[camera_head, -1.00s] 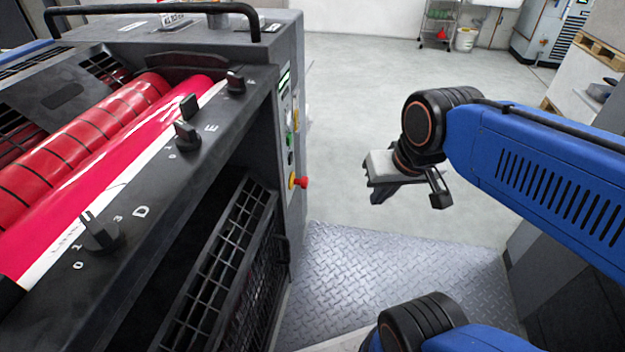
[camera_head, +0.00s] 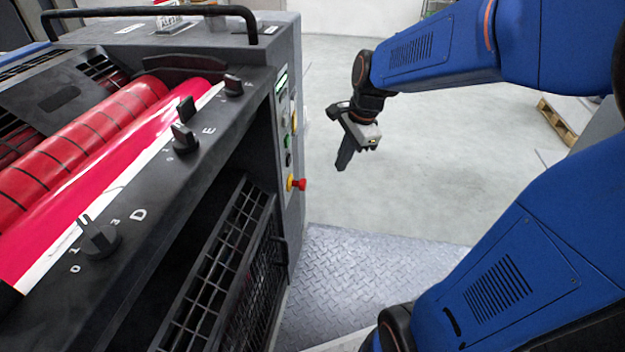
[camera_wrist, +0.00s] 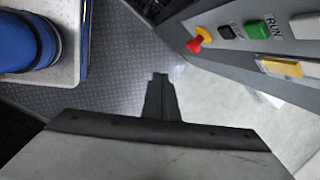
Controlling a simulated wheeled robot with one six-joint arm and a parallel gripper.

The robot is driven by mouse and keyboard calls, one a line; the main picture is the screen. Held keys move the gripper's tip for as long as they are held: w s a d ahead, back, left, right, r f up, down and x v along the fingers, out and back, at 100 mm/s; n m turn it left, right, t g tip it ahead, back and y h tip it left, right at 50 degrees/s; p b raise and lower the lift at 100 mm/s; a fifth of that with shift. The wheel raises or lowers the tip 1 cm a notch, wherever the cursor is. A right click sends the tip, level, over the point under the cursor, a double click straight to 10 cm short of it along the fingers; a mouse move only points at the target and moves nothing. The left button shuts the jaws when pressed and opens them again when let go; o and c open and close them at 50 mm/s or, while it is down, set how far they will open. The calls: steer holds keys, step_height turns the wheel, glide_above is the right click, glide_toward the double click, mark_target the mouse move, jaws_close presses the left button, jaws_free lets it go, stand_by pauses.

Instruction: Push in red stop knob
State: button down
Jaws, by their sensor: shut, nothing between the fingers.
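The red stop knob (camera_head: 301,184) sticks out from a yellow base on the side panel of the grey press, low on a column of buttons. It also shows in the wrist view (camera_wrist: 203,36), at the upper right. My gripper (camera_head: 342,168) is shut and empty, its fingers pointing down. In the head view it is to the right of the panel and a little above the knob, apart from both. In the wrist view my shut fingers (camera_wrist: 160,78) are left of and below the knob, with a gap between.
A green RUN button (camera_wrist: 260,29), a black button (camera_wrist: 226,32) and a yellow part (camera_wrist: 281,67) sit beside the knob. A black mesh guard (camera_head: 228,270) covers the press front. Metal tread plate (camera_head: 345,285) lies below. Open floor is behind my gripper; a pallet (camera_head: 556,127) stands far right.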

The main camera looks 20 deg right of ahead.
mark_target(300, 184)
steer(key=w+f+m, duration=0.4)
steer(key=w+m, duration=0.2)
steer(key=w, duration=0.1)
steer(key=shift+w+d+f+m+g+y, duration=0.25)
steer(key=shift+d+f+m+g+y, duration=0.05)
steer(key=shift+d+f+m+g, duration=0.15)
steer(key=w+a+f, duration=0.3)
steer(key=a+f, duration=0.2)
steer(key=f, duration=0.4)
steer(key=shift+a+f, duration=0.3)
steer(key=shift+w, duration=0.1)
